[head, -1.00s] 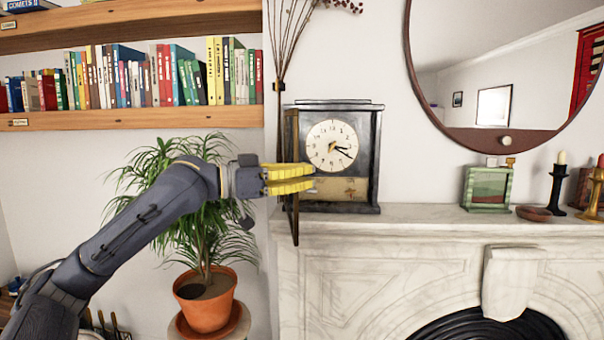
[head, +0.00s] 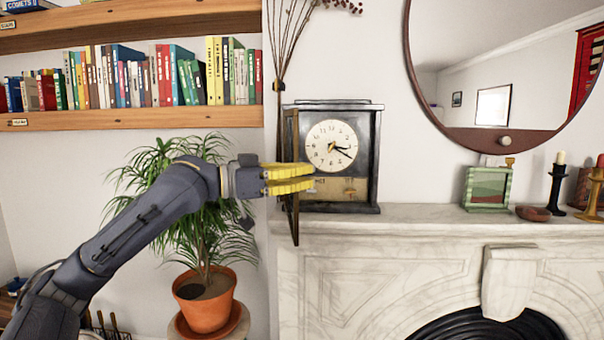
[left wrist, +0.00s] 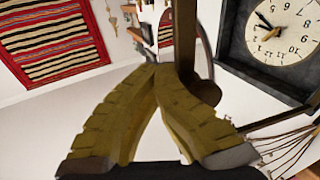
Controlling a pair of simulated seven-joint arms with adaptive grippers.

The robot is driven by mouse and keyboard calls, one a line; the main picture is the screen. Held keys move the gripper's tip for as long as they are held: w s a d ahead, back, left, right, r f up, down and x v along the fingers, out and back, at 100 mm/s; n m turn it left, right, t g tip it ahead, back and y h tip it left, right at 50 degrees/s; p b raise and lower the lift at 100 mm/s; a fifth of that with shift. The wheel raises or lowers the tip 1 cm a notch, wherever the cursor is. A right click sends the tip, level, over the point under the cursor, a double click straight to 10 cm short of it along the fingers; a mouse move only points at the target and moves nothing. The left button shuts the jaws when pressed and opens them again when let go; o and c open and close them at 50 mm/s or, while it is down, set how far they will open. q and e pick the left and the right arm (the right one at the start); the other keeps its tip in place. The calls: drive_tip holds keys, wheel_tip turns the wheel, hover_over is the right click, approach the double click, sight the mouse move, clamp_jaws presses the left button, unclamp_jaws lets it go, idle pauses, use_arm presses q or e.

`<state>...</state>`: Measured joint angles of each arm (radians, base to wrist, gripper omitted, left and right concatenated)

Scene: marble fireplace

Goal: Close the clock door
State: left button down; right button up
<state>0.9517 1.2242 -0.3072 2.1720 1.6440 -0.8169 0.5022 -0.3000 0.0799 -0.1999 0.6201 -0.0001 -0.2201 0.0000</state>
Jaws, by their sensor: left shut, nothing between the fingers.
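The clock (head: 362,150) is a dark box with a round cream dial and stands upright on the left end of the marble mantel. Its door (head: 291,130) is a dark, thin frame, swung open at the clock's left side and seen nearly edge-on. My left gripper (head: 313,178) has yellow fingers that are shut and empty, in front of the door and the lower left of the clock. In the left wrist view the fingertips (left wrist: 155,70) meet beside the dark door edge (left wrist: 186,50), and the clock dial (left wrist: 283,30) shows at upper right. I cannot tell whether they touch the door. My right gripper is not in view.
The mantel (head: 420,225) holds a green picture frame (head: 488,188), a small brown bowl (head: 533,213) and candlesticks (head: 557,185) further right. A potted plant (head: 207,305) stands below and behind my left arm. A vase of dry stems (head: 283,50) rises behind the door.

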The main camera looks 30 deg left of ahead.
use_arm(q)
drive_tip(key=shift+w+a+r+t+y, duration=0.15)
drive_tip(key=shift+w+a, duration=0.1)
drive_tip(key=shift+a, duration=0.25)
drive_tip(key=shift+w+a+t+y, duration=0.15)
drive_tip(key=shift+w+a, duration=0.05)
drive_tip(key=shift+a, duration=0.25)
drive_tip(key=s+d+v, duration=0.1)
drive_tip(key=v, duration=1)
drive_tip(key=shift+s, duration=0.15)
idle(1.0)
